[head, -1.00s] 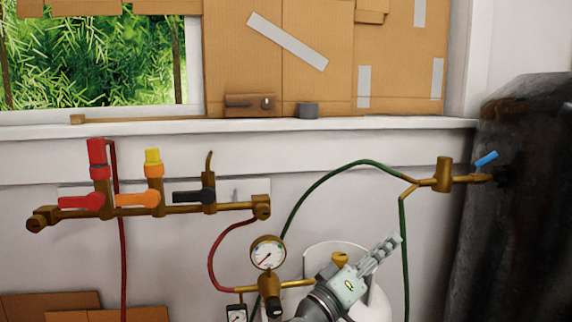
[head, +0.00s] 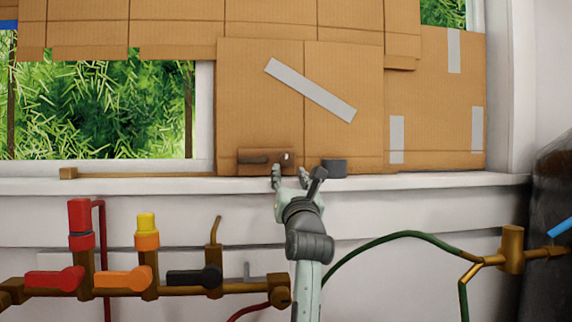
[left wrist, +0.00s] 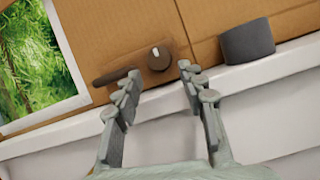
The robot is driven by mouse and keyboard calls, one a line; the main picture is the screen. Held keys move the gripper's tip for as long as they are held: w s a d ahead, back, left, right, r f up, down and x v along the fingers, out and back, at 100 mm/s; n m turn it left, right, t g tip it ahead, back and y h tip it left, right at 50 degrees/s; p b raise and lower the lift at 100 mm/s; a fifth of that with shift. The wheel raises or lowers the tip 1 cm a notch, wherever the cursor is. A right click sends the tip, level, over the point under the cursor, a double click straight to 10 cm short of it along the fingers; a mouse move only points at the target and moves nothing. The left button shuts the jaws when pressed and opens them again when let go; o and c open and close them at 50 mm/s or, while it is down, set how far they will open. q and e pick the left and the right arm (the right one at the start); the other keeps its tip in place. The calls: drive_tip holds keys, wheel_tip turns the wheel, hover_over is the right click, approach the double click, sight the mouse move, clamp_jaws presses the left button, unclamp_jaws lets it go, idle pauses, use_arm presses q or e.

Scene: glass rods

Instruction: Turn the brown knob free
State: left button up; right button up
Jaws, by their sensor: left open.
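The brown knob (head: 286,159) is on a brown latch block (head: 262,157) at the lower edge of the cardboard-covered window. In the left wrist view the round knob (left wrist: 159,57) shows a pale mark on its face, with a brown lever (left wrist: 118,77) to its left. My left gripper (head: 290,176) is open and empty, just below and in front of the knob. In the left wrist view its two fingers (left wrist: 160,78) are spread, pointing at the knob and apart from it. My right gripper is not in view.
A dark grey tape roll (head: 334,168) stands on the white sill (head: 420,184) just right of the latch, close to my right-hand finger. Below are brass pipes with red, orange and black valve handles (head: 194,277) and a green hose (head: 400,237).

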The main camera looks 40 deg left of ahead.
sight(286, 163)
use_arm(q)
drive_tip(key=x, duration=0.5)
drive_tip(key=shift+r+p, duration=0.15)
drive_tip(key=shift+p, duration=0.15)
drive_tip(key=shift+w+a, duration=0.25)
drive_tip(key=shift+a, duration=0.05)
drive_tip(key=shift+c, duration=0.5)
drive_tip(key=c, duration=0.7)
drive_tip(key=shift+c, duration=0.3)
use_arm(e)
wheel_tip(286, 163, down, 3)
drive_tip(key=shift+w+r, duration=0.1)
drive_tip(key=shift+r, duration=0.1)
